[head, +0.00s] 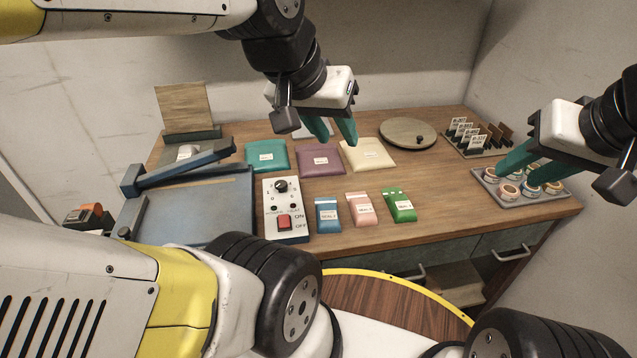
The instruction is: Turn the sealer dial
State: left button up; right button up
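The sealer control box (286,212) is a pale box near the front of the table. It has a black round dial (281,186) at the top and a red ON/OFF switch (284,222) below. The blue-grey sealer (190,200) with its raised arm stands just left of the box. My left gripper (333,131) has teal fingers, is open and empty, and hangs above the purple and cream pouches, up and right of the dial. My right gripper (526,163) is over the tray of jars at the right. Its fingers look apart, and nothing shows between them.
Teal (266,156), purple (320,160) and cream (368,155) pouches lie behind the dial. Blue (328,215), pink (361,209) and green (399,205) packets lie right of the box. A round wooden turntable (405,131), a card rack (478,140) and a jar tray (505,202) are further right. Bare wood lies mid-right.

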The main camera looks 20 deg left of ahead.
aim_at(280, 185)
jog(key=i+l+u, duration=0.1)
jog(key=u, duration=0.25)
jog(key=i+l+u, duration=0.1)
jog(key=u, duration=0.25)
jog(key=l+u, duration=0.35)
jog(key=i+j, duration=0.05)
jog(key=j, duration=0.05)
